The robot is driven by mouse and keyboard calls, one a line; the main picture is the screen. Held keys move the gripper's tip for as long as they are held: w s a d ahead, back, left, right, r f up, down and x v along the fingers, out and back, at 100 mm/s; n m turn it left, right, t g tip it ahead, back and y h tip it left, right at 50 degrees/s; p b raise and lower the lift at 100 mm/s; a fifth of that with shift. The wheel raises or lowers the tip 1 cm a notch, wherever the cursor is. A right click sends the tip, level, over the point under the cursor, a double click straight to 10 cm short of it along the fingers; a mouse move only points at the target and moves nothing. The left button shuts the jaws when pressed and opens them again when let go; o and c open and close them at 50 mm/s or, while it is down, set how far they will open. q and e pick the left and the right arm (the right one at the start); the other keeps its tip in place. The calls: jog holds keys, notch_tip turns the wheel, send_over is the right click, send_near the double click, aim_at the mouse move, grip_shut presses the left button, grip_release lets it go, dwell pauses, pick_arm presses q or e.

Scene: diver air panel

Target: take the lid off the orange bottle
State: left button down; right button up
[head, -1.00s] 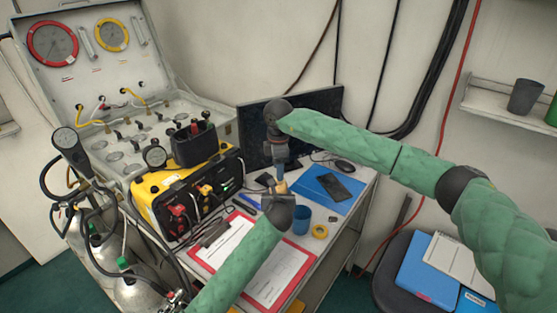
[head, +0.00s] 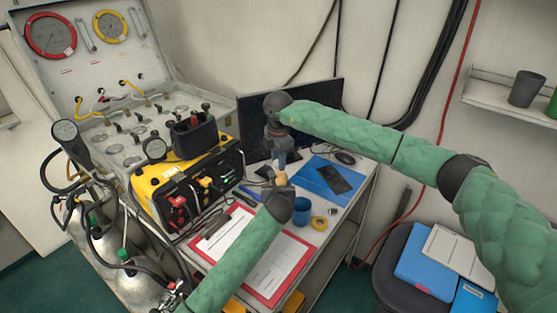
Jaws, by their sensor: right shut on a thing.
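The orange bottle (head: 281,179) is small in the head view and stands between my two grippers, above the table's clipboard side. Its lower part is hidden behind my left gripper (head: 279,190), which reaches up to it from the near side. I cannot tell whether the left fingers are closed on it. My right gripper (head: 282,160) points down from above, directly over the bottle, and is shut on the lid. The lid itself is mostly hidden by the fingers, and I cannot make out whether there is a gap between it and the bottle.
A blue cup (head: 301,212) and a yellow tape ring (head: 318,223) stand close to the right. A red clipboard (head: 284,275) lies in front, a blue folder (head: 325,186) behind. The yellow case (head: 150,188) stands left, the monitor (head: 315,105) behind.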

pick_arm(q)
jog(key=shift+r, duration=0.1)
pick_arm(e)
jog(key=n, duration=1.4)
jog(key=shift+w+d+r, duration=0.1)
jog(key=n, duration=0.7)
jog(key=shift+w, duration=0.1)
jog(key=n, duration=0.6)
jog(key=shift+n, duration=0.4)
jog(key=n, duration=0.5)
jog(key=shift+n, duration=0.3)
jog(key=n, duration=0.5)
jog(key=shift+n, duration=0.3)
jog(key=n, duration=0.5)
jog(key=shift+r, duration=0.1)
jog(key=n, duration=0.5)
